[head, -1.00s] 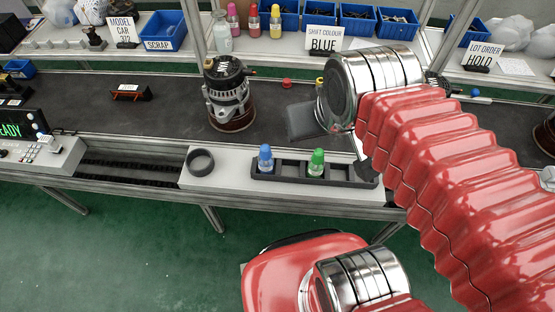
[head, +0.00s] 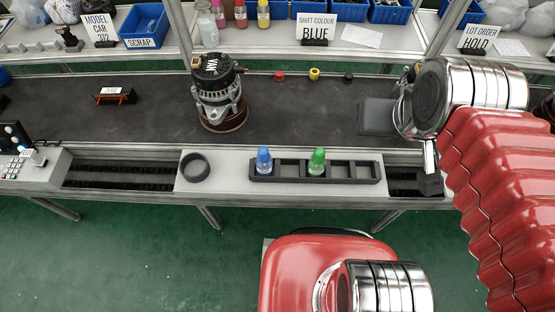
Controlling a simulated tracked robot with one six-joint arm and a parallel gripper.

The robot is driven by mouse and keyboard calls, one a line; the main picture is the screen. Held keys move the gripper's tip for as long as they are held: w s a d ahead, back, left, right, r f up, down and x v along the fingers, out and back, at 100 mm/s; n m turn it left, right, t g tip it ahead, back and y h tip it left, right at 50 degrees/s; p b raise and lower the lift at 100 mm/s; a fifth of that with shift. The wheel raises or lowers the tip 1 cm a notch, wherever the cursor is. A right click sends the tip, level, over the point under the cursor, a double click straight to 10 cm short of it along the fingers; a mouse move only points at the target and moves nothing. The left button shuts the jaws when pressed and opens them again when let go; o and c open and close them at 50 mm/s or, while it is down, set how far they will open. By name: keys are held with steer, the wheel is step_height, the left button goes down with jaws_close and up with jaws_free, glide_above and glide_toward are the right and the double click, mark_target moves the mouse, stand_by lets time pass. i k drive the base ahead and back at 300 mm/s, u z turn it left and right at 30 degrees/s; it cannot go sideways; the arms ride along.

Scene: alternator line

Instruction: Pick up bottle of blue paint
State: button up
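The bottle of blue paint (head: 264,160) has a blue cap and a clear lower part. It stands upright in the leftmost compartment of a dark tray (head: 345,181) on the bench's near edge. A bottle with a green cap (head: 317,161) stands upright in the same tray, to its right. My gripper (head: 431,172) shows only in part below my wrist, at the right, well apart from the blue bottle and beyond the tray's right end. Its fingers are mostly hidden, so I cannot tell whether they are open.
A dark ring (head: 195,167) lies left of the tray. An alternator (head: 218,95) stands on the dark belt behind. Pink, red and yellow bottles stand on the back shelf near a sign (head: 316,28) reading "SHIFT COLOUR BLUE". The tray's right compartments are empty.

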mark_target(266, 170)
steer(key=z, duration=0.15)
steer(key=k, duration=1.05)
steer(key=u, duration=1.35)
steer(key=i, duration=1)
steer(key=u, duration=0.05)
